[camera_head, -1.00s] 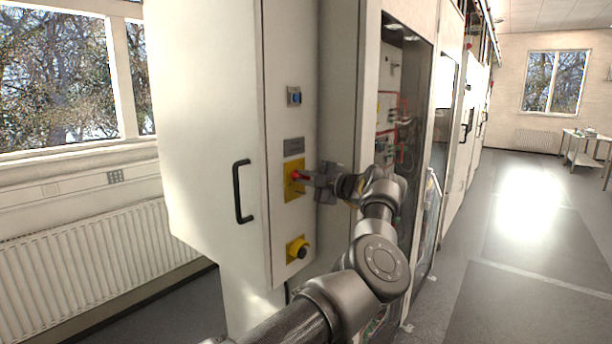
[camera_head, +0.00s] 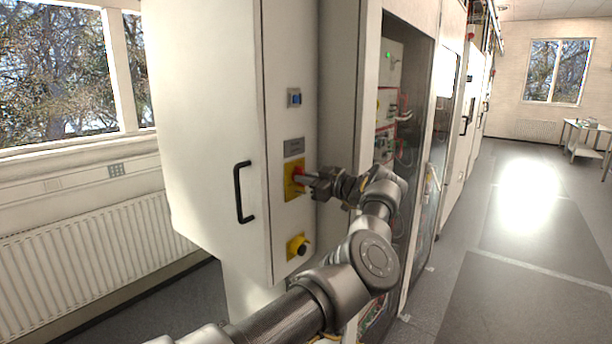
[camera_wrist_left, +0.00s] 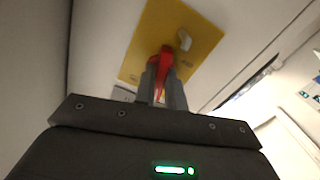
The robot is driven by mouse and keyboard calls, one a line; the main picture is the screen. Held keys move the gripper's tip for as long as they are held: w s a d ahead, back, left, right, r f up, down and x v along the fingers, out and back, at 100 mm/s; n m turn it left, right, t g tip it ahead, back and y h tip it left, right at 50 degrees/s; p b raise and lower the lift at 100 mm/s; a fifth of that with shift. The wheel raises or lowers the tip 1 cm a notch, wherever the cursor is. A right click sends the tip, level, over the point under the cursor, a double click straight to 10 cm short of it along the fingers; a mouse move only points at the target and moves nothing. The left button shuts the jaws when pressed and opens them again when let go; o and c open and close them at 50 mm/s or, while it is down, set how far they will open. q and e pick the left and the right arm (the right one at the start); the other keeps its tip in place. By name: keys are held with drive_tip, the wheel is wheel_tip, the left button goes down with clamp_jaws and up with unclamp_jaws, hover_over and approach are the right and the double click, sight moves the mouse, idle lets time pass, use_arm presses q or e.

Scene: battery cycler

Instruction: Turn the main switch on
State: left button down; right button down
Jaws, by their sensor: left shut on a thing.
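The main switch is a red handle (camera_head: 298,173) on a yellow plate (camera_head: 292,191) on the narrow side face of the white cabinet. In the left wrist view, the red handle (camera_wrist_left: 166,57) stands out from the yellow plate (camera_wrist_left: 150,40), tilted slightly from the plate's long axis. My left gripper (camera_head: 305,178) reaches the handle from the right. In the left wrist view, the fingers of my left gripper (camera_wrist_left: 162,82) are shut around the handle and hide its lower part. My right gripper is not in view.
A black door handle (camera_head: 239,192) is left of the switch. A round black knob on a yellow base (camera_head: 298,247) is below, and a blue button (camera_head: 295,97) above. A glazed cabinet (camera_head: 416,130) with a small green light (camera_head: 388,56) stands close behind my arm. Floor is free at right.

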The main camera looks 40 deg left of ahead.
use_arm(q)
drive_tip(key=shift+m+p, duration=0.45)
drive_tip(key=shift+m, duration=0.95)
drive_tip(key=c, duration=1.5)
unclamp_jaws()
drive_tip(key=shift+o, duration=0.2)
drive_tip(key=d+b, duration=0.5)
drive_tip(key=d, duration=0.5)
drive_tip(key=shift+d, duration=0.4)
drive_tip(key=shift+w, duration=0.15)
